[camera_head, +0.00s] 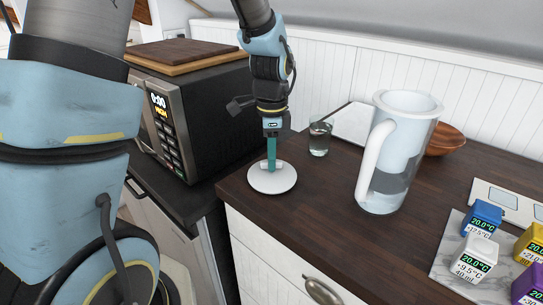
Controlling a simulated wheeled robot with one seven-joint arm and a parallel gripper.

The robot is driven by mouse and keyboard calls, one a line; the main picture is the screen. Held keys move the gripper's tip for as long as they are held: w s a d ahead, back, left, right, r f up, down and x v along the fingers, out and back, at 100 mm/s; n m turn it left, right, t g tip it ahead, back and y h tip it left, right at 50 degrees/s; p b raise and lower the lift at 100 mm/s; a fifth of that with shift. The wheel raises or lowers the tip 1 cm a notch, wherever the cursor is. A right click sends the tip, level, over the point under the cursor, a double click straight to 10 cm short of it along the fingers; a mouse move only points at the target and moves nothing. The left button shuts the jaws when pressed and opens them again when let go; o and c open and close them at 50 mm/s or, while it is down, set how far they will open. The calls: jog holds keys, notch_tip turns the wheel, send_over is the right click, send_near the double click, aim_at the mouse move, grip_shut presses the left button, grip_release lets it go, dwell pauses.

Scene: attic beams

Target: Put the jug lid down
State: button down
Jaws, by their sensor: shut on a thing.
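The jug lid (272,180) is a round white disc near the left end of the dark wooden countertop. My gripper (271,160) points down over it and is shut on its raised middle part. The lid lies flat at the level of the counter; I cannot tell whether it touches the wood. The jug (396,150) stands upright to the right, clear with a white handle and an open-looking white rim, with some liquid inside.
A glass of water (319,138) stands behind the lid. A wooden bowl (446,139) is behind the jug. Several coloured display cubes (483,219) sit on a marble board (452,258) at right. A microwave (200,110) is at left. The front counter between lid and jug is clear.

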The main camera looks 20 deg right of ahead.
jog(key=shift+f, duration=0.1)
jog(key=c, duration=0.8)
grip_release()
notch_tip(320, 180, up, 12)
jog(key=b, duration=0.2)
jog(key=a+f+n, duration=0.3)
jog(key=a+n, duration=0.3)
jog(key=a, duration=0.2)
jog(key=a+f+n+t, duration=0.1)
jog(key=a+f+n, duration=0.2)
jog(key=a+n, duration=0.4)
jog(key=s+a+f+n, duration=0.1)
jog(key=a+f+n, duration=0.2)
jog(key=a+n, duration=0.4)
jog(key=shift+a+f+t, duration=0.2)
jog(key=shift+a+t, duration=0.1)
jog(key=shift+a, duration=1.7)
jog(key=shift+w, duration=0.1)
